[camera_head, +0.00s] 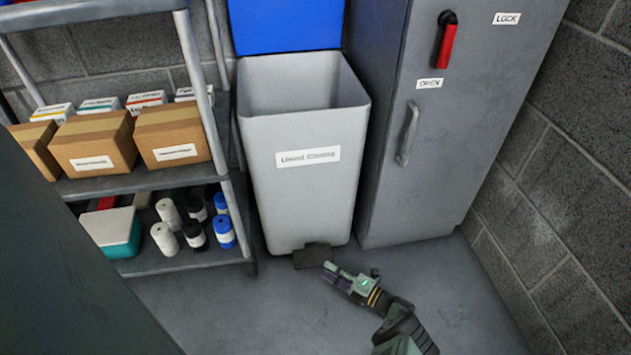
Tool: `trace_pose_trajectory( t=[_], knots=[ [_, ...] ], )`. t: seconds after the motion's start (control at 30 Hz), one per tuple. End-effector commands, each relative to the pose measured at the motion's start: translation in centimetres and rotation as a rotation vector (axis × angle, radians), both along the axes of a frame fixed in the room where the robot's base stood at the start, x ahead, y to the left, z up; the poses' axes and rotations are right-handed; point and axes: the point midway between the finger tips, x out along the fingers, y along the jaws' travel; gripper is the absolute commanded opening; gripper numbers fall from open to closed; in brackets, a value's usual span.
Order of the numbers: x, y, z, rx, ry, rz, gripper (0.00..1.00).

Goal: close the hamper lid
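The hamper (305,195) is a tall light grey bin with a white label on its front. It stands between the shelf and the grey cabinet. Its blue lid (287,25) stands raised upright at the back, so the hamper is open and its visible inner walls are bare. A dark pedal (312,256) sticks out at its front base. My gripper (328,272) is low in front of the hamper, close to the pedal's right side. Whether it touches the pedal I cannot tell. Its fingers are too small to show whether they are open or shut.
A metal shelf (150,181) with cardboard boxes and several rolls stands close on the left. A grey cabinet (470,110) with a red handle stands close on the right, before a block wall (570,170). The floor (250,310) in front is clear.

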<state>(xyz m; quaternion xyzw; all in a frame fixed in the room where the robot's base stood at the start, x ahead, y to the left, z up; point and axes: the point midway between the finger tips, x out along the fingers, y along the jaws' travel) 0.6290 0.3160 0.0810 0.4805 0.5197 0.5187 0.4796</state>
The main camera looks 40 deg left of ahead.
Motion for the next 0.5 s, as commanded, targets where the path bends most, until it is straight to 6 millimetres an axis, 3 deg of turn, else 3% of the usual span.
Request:
trace_pose_trajectory(
  t=[0.23,0.5],
  knots=[
    [-0.5,4.8,-0.1,0.001,-0.001,0.004,0.3],
    [-0.6,7.0,0.0,0.0,-0.001,0.001,0.3]
  ],
)
